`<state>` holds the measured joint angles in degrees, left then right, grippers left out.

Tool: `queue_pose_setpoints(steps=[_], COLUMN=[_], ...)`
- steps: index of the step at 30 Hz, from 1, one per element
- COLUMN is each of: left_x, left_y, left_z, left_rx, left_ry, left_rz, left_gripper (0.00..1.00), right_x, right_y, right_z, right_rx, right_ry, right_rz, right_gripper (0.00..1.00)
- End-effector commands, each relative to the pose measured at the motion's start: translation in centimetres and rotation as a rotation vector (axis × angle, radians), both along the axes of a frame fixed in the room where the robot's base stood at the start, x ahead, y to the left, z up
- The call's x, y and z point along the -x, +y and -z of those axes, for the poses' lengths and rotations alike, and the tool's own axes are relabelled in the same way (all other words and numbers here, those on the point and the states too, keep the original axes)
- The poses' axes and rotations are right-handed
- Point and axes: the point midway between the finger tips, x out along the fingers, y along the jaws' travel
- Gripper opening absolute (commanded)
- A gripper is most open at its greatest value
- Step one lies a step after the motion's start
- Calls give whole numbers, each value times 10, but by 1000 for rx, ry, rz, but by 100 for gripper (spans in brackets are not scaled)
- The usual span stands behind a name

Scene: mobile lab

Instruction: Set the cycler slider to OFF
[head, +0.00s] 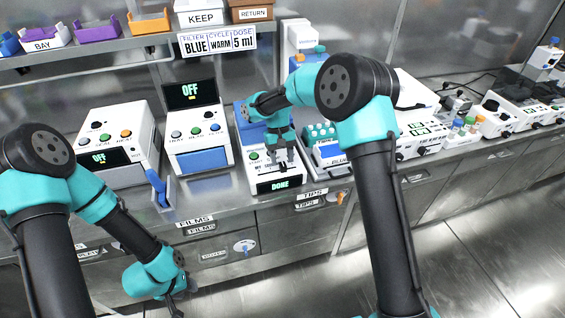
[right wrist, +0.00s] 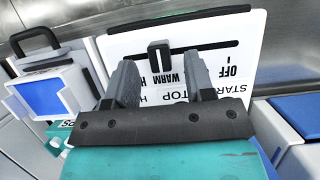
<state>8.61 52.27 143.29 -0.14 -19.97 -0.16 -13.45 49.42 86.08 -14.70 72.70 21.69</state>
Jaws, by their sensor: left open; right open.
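The cycler (head: 258,181) is a white box on the bench with a DONE display (head: 280,184) on its front. Its slider knob (right wrist: 158,50), black with a white stripe, stands in a dark slot (right wrist: 215,48) by the WARM label (right wrist: 173,66). The OFF label (right wrist: 233,66) is near the slot's right end in the right wrist view. My right gripper (right wrist: 158,75) is open, its fingers either side of the knob; contact is unclear. In the head view it is above the cycler (head: 282,160). My left gripper (head: 183,291) is open, low before the drawers.
Two white machines with OFF displays (head: 105,158) (head: 190,90) stand left of the cycler. A blue lever (head: 157,186) sticks out at the bench front. A rack with teal caps (head: 320,134) is close on the right. A shelf with bins (head: 97,28) is above.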

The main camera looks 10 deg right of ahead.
Motion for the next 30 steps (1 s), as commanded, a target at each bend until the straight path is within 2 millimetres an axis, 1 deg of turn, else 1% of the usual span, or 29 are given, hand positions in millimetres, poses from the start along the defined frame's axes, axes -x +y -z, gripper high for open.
queue_pose_setpoints(steps=[3,6,15,30], left_x=[0,0,0,0], left_y=[0,0,0,0], left_z=[0,0,0,0], left_rx=[0,0,0,0], left_ry=[0,0,0,0], left_rz=[0,0,0,0], left_gripper=[43,43,43,43], right_x=[5,7,7,7], right_y=[0,0,0,0], right_z=[12,16,17,17], right_rx=[0,0,-1,0], right_ry=[2,1,0,0], right_rz=[0,0,0,0], right_gripper=[49,49,48,0])
